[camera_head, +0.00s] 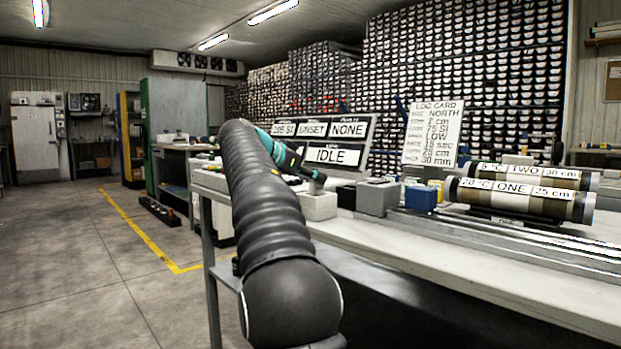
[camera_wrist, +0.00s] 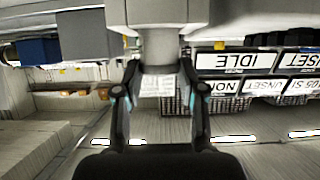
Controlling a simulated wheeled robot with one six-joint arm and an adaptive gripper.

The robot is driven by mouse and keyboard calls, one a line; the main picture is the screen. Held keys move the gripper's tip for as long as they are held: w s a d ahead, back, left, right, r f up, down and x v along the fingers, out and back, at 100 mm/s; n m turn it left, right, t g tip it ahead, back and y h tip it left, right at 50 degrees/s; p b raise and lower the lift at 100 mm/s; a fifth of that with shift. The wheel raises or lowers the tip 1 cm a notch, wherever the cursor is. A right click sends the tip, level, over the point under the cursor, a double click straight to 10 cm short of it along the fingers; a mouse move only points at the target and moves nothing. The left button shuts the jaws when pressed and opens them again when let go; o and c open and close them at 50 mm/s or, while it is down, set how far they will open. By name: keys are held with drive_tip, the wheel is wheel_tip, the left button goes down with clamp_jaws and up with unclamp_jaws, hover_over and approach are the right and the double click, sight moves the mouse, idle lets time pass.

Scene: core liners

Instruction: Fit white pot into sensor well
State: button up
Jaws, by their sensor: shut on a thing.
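The wrist view is upside down. In it my gripper (camera_wrist: 159,72) is shut on a pale grey-white cylinder, the white pot (camera_wrist: 160,46), with one finger on each side. The pot's far end meets a light grey block (camera_wrist: 156,13); I cannot tell how deep it sits in it, or whether it only touches. In the head view my gripper (camera_head: 316,178), with teal marks, is just above that light block (camera_head: 318,207) on the bench. The pot is mostly hidden there. No well opening shows in either view.
A darker grey block (camera_head: 379,198) and a blue block (camera_head: 421,198) stand to the right. Two labelled core tubes (camera_head: 520,198) lie further right. A display reading IDLE (camera_head: 330,155) and a log card (camera_head: 433,134) stand behind. The front bench strip (camera_head: 470,270) is clear.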

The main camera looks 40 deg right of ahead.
drive_tip(key=o, duration=1.2)
drive_tip(key=shift+a+r, duration=0.15)
drive_tip(key=shift+r, duration=0.05)
drive_tip(key=p+v, duration=0.2)
drive_tip(key=v, duration=0.9)
drive_tip(key=shift+a, duration=0.3)
drive_tip(key=shift+s+r, duration=0.1)
drive_tip(key=shift+s, duration=0.1)
